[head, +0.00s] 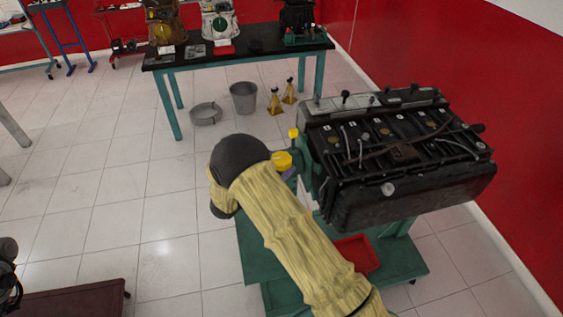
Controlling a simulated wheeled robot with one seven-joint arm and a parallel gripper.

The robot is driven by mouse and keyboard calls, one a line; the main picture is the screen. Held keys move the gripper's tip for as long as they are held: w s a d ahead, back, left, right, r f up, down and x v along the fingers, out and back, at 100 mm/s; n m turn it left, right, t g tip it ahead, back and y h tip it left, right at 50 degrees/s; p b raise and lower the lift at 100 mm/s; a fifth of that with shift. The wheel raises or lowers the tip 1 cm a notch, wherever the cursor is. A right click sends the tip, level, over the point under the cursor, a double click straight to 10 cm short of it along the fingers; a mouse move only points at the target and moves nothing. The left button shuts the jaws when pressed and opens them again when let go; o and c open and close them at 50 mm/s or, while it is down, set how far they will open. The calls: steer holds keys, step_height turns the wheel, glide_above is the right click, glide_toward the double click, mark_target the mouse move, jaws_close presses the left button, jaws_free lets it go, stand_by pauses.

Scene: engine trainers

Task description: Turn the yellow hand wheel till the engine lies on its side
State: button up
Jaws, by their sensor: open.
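The black engine (395,160) is held on a green stand (390,265) at the right, its top with caps and cables facing mostly up. Yellow parts show at its left end: a rounded piece (283,160), which looks like part of the hand wheel, and a small upright knob (293,133). My sleeved arm crosses in front of the stand from the bottom, its dark rounded joint just left of the yellow parts. The arm hides some of that area, so the full wheel does not show. My gripper is not in view, and contact with the wheel cannot be seen.
A red tray (357,254) sits on the stand's base. A black-topped table (240,51) with engine parts stands behind; a grey bucket (243,97), a round pan (206,114) and yellow jack stands (275,102) are on the floor. A red wall is close at right.

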steer(key=b+v, duration=0.4)
steer(key=v, duration=1)
steer(key=shift+s+a+b, duration=0.2)
steer(key=shift+s+b, duration=0.05)
steer(key=shift+b, duration=0.05)
